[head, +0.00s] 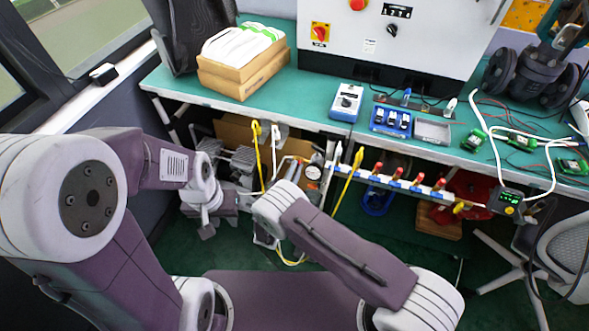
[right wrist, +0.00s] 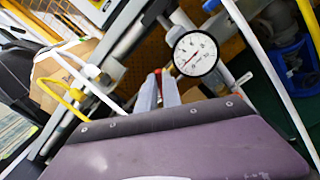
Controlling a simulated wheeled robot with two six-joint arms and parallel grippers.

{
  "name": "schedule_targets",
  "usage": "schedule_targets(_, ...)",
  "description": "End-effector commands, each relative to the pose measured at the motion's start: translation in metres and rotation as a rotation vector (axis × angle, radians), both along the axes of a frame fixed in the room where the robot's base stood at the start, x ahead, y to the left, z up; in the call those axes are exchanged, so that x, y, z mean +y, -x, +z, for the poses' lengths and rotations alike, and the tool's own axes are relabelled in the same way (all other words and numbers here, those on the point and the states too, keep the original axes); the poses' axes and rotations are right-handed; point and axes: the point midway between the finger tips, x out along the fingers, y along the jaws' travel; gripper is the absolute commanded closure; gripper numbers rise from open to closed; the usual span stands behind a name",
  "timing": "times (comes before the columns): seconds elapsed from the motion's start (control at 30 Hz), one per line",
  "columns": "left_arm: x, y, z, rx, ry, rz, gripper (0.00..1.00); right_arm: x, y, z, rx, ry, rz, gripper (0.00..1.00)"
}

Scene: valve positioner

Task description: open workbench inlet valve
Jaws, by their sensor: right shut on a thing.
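Below the bench, a round white pressure gauge (head: 314,171) sits among pipes; it is large in the right wrist view (right wrist: 195,53). My right gripper (right wrist: 160,92) shows in the right wrist view just left of and below the gauge. It is shut on a small, mostly hidden part with red showing, which looks like the inlet valve's handle (right wrist: 157,75). The handle's angle cannot be told. In the head view my right forearm covers this gripper. My left gripper (head: 205,222) hangs at the left below the bench edge, apart from the pipes; its jaws are unclear.
A manifold (head: 400,181) with several red-handled valves runs below the bench front, right of the gauge. Yellow hoses (head: 347,182) and white hoses hang close by. The green bench top (head: 315,112) holds a grey control cabinet (head: 400,45), boxes and small instruments. A chair (head: 562,250) stands at right.

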Motion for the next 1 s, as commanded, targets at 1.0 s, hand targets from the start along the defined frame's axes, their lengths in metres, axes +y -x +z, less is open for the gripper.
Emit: schedule_targets(1.0,0.0000,0.0000,-0.0105,0.000,0.000,0.000,0.69,-0.0055,0.0021,-0.0098,-0.270,-0.838,-0.001,1.00)
